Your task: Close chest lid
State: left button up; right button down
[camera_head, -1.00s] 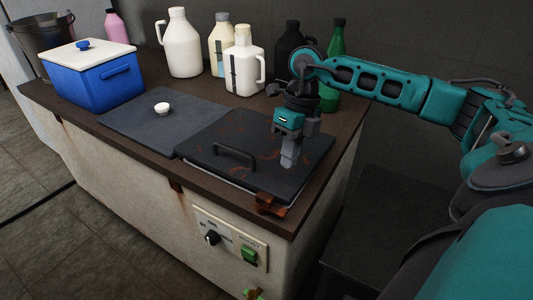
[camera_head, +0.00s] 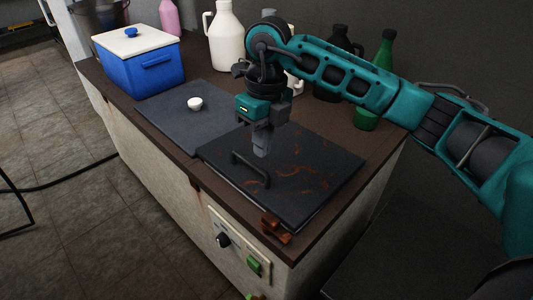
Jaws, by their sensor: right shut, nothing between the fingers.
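The dark chest lid (camera_head: 318,172) has rust-coloured streaks and a bar handle (camera_head: 250,168) on its left part. It lies flat, or nearly flat, on the chest top; a thin light line shows under its front edge, and I cannot tell whether it is fully seated. My right gripper (camera_head: 262,148) is shut and empty, pointing down over the lid's far left part, just behind the handle. I cannot tell whether its fingertips touch the lid. My left gripper is not in view.
A second dark panel (camera_head: 178,118) left of the lid bears a small white knob (camera_head: 195,104). A blue cooler (camera_head: 140,68) stands at the far left. Jugs and a green bottle (camera_head: 368,112) line the back. A rusty latch (camera_head: 276,229) and a control panel (camera_head: 240,248) are at the front.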

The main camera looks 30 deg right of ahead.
aim_at(259, 198)
jog(key=f, duration=0.8)
jog(key=a+f+b, duration=0.1)
jog(key=f, duration=0.3)
jog(key=shift+s+f, duration=0.2)
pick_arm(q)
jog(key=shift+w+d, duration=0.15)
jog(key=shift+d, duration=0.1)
